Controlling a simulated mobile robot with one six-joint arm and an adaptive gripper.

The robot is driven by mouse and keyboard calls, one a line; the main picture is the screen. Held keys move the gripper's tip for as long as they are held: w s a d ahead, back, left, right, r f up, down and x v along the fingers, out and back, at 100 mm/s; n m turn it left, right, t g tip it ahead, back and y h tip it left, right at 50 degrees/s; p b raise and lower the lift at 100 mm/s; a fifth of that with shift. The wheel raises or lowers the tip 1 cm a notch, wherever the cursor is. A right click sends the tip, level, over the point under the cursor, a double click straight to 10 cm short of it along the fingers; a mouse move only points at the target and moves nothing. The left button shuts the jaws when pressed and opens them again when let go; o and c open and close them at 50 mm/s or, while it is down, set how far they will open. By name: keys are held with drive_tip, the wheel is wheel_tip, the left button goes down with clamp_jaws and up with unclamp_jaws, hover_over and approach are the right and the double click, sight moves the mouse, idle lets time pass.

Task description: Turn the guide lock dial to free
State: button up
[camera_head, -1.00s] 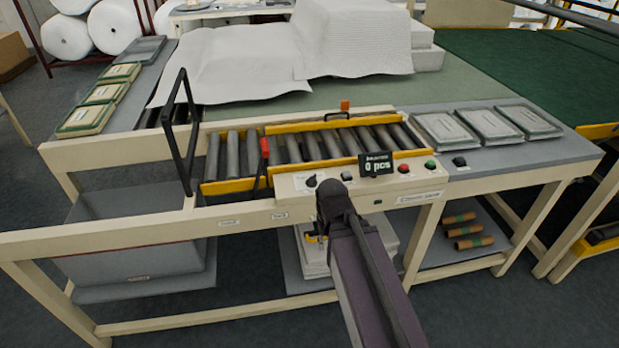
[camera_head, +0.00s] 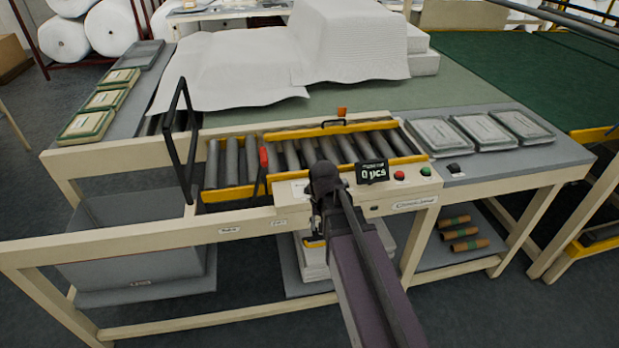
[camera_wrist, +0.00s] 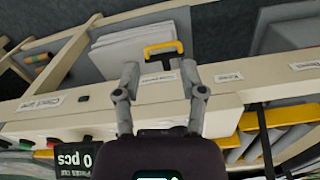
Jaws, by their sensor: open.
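The cream control panel (camera_head: 384,191) is on the front of the roller table. The guide lock dial is hidden behind my arm in the head view and cannot be made out in the wrist view. My gripper (camera_wrist: 161,72) is open and empty, its two grey fingers apart over the table's front rail. In the head view my wrist covers the left part of the panel. The black "0 pcs" display (camera_head: 372,171) stands just right of my wrist, and it also shows in the wrist view (camera_wrist: 73,159).
A red-handled lever (camera_head: 263,160) rises left of my wrist, near a tall black frame (camera_head: 183,140). A red button (camera_head: 399,176) and green button (camera_head: 426,171) sit right of the display. Yellow guide rails (camera_head: 405,160) flank the rollers. Packs lie at both sides.

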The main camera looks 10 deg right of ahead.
drive_tip(key=w+r+m+p, duration=0.3)
drive_tip(key=w+r+p, duration=0.2)
drive_tip(key=w, duration=0.4)
drive_tip(key=w+r+m+p, duration=0.3)
drive_tip(key=w+r+p, duration=0.3)
drive_tip(key=w, duration=0.4)
drive_tip(key=shift+w+d+r, duration=0.25)
drive_tip(key=shift+w+r, duration=0.05)
drive_tip(key=shift+r, duration=0.4)
drive_tip(key=shift+f, duration=0.2)
wheel_tip(320, 180, down, 13)
drive_tip(key=b, duration=1.3)
drive_tip(key=shift+f+b, duration=0.2)
drive_tip(key=shift+b, duration=0.2)
clamp_jaws()
